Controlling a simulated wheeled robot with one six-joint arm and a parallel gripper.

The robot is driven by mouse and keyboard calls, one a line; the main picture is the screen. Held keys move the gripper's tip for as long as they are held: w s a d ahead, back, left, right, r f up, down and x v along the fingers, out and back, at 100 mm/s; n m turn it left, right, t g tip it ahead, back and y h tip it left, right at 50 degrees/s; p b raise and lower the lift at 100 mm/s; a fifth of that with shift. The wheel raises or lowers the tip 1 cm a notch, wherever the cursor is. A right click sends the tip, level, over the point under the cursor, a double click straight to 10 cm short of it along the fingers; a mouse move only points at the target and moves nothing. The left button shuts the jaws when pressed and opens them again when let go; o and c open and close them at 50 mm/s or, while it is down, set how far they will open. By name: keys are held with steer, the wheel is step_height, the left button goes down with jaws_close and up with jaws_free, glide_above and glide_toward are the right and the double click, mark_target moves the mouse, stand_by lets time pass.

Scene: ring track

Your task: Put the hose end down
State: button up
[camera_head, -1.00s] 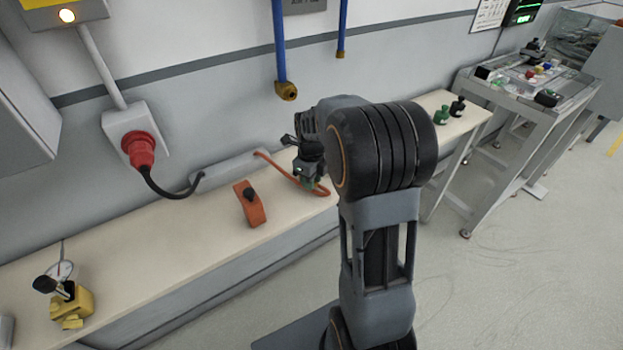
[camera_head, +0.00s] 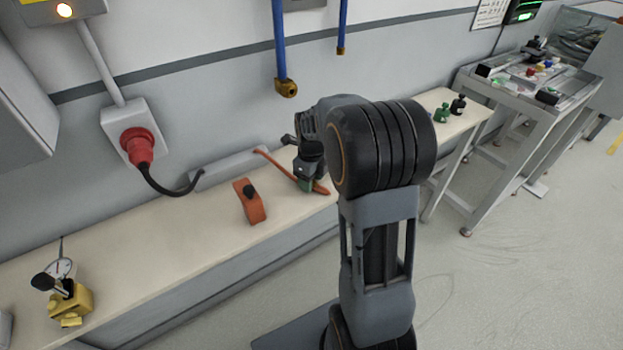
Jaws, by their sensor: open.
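An orange-red hose (camera_head: 273,161) runs from the right end of the long grey box on the bench to under my gripper. Its far part (camera_head: 320,188) lies at the bench top, right of my gripper. A small green piece (camera_head: 304,185) shows at the fingertips; I cannot tell whether it is the hose end's fitting. My gripper (camera_head: 310,178) points down low over the bench and is open. My arm hides part of the bench, and whether the fingers touch the hose is too small to tell.
An orange block with a black knob (camera_head: 249,201) stands left of my gripper on the bench (camera_head: 160,250). The grey box (camera_head: 238,168) lies along the wall. A yellow device (camera_head: 70,305) stands far left. Blue pipes (camera_head: 279,45) hang above. Green and black bottles (camera_head: 441,112) stand right.

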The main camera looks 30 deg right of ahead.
step_height(320, 180, up, 13)
steer(key=p, duration=0.2)
steer(key=s+a+f+n+t, duration=0.1)
steer(key=s+a+n, duration=0.3)
steer(key=n, duration=1.1)
steer(key=s+a+f+n+t, duration=0.2)
steer(key=s+a+n, duration=0.3)
steer(key=s+n, duration=0.6)
steer(key=f+n, duration=0.1)
steer(key=n, duration=0.3)
steer(key=shift+s+a, duration=0.2)
steer(key=shift+a, duration=0.05)
step_height(320, 180, up, 10)
steer(key=p, duration=0.9)
steer(key=shift+s+a, duration=0.25)
steer(key=shift+a, duration=0.15)
steer(key=shift+r, duration=0.1)
